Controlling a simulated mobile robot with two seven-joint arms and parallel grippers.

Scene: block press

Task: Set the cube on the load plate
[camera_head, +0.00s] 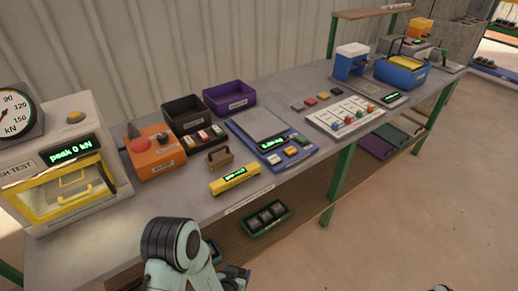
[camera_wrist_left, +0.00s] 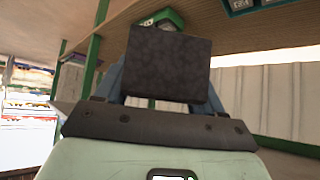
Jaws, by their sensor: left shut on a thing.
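My left gripper (camera_head: 236,278) is low in front of the bench at the bottom of the head view. In the left wrist view it is shut on a dark grey cube (camera_wrist_left: 168,65), with bluish fingers on either side. The cube is hard to make out in the head view. The press (camera_head: 62,160) marked "SH TEST" stands at the far left of the bench and reads "peak 0 kN". A yellow-framed guard with a handle (camera_head: 72,182) covers its front opening. I cannot make out the load plate inside. My right gripper is out of view.
A green tray (camera_head: 285,208) with dark cubes sits below the bench edge. On the bench are an orange box (camera_head: 155,165), a black bin (camera_head: 185,110), a purple bin (camera_head: 230,97), a blue scale (camera_head: 310,145) and a yellow display bar (camera_head: 235,179). Floor at right is clear.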

